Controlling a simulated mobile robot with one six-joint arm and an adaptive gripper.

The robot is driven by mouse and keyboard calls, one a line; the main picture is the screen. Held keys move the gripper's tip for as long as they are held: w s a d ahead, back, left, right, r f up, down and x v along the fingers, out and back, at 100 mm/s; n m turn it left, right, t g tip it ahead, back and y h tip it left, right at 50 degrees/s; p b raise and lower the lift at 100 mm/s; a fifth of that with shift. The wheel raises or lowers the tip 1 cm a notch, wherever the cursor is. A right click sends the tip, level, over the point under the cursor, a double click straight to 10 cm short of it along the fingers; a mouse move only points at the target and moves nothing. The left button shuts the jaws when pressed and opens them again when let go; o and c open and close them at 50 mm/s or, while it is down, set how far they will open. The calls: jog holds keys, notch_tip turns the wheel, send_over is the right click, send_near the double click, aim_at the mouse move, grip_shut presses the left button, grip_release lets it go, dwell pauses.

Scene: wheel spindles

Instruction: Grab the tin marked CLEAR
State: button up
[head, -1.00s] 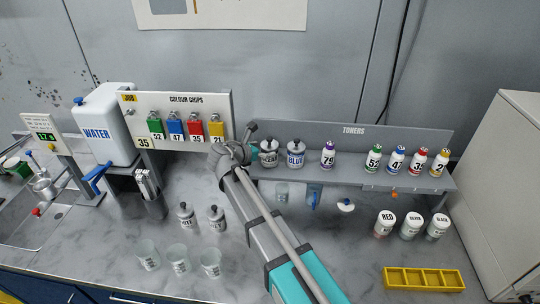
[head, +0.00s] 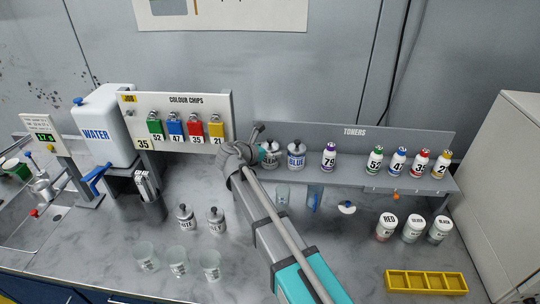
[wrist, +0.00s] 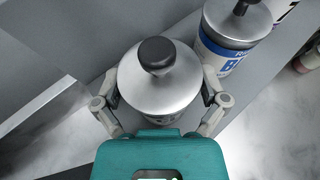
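A tin with a silver domed lid and black knob (wrist: 158,75) stands between the fingers of my gripper (wrist: 160,92) in the wrist view. Its label is mostly hidden there. In the head view this tin (head: 270,157) stands at the left end of the toner shelf, its label partly covered, so I cannot read CLEAR for certain. My gripper (head: 257,141) reaches it from the left. The fingers are spread on either side of the tin, with no clear grip visible.
A tin marked BLUE (head: 296,157) stands close on the right, also in the wrist view (wrist: 235,40). Toner bottle 79 (head: 329,159) is farther along the shelf (head: 348,172). The shelf's back panel (head: 350,137) rises behind. Two tins and several cups stand on the counter below.

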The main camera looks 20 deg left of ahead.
jog(key=c, duration=0.7)
jog(key=shift+c, duration=0.2)
jog(key=shift+r, duration=0.1)
notch_tip(320, 180, up, 3)
jog(key=p, duration=0.2)
jog(key=shift+f+p, duration=0.2)
jog(key=shift+p, duration=0.15)
jog(key=s+d+r+p, duration=0.7)
jog(key=s+r+p, duration=0.3)
jog(key=s, duration=0.2)
jog(key=shift+r, duration=0.1)
